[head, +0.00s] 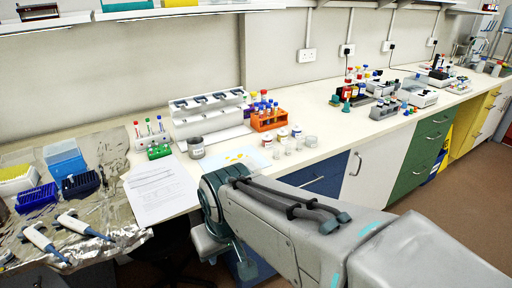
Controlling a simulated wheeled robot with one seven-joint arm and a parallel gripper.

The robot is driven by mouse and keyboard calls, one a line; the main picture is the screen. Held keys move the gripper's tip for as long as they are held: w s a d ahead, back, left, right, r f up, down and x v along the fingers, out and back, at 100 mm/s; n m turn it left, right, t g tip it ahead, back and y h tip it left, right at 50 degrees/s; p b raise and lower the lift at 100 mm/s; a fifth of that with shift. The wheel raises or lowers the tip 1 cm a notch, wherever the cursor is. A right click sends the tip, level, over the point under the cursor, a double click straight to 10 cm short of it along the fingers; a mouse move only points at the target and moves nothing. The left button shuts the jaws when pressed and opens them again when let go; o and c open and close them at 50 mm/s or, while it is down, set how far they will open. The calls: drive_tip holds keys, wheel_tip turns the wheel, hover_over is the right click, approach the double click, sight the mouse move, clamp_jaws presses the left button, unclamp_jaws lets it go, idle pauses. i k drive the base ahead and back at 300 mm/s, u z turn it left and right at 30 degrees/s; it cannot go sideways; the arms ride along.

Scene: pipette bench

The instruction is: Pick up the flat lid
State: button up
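I cannot make out the flat lid for certain at this size. Small capped jars (283,134) and low clear cups (311,141) stand near the bench's front edge, just beyond my arm, and a lid among them is too small to tell. My arm reaches in from the lower right, and its dark teal end (215,200) is in front of the bench edge, apart from the jars and cups. My fingertips do not show clearly, so I cannot tell whether they are open or hold anything.
A grey metal cup (196,147), a white pipette stand (208,112) and an orange tube rack (269,121) stand behind. Printed sheets (160,190) lie left. Pipettes (84,227) and tip boxes (64,159) are on foil. Bare bench (335,135) shows right of the cups.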

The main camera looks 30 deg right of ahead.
sight(251, 162)
drive_tip(key=z, duration=0.7)
drive_tip(key=i, duration=0.85)
drive_tip(key=z, duration=0.5)
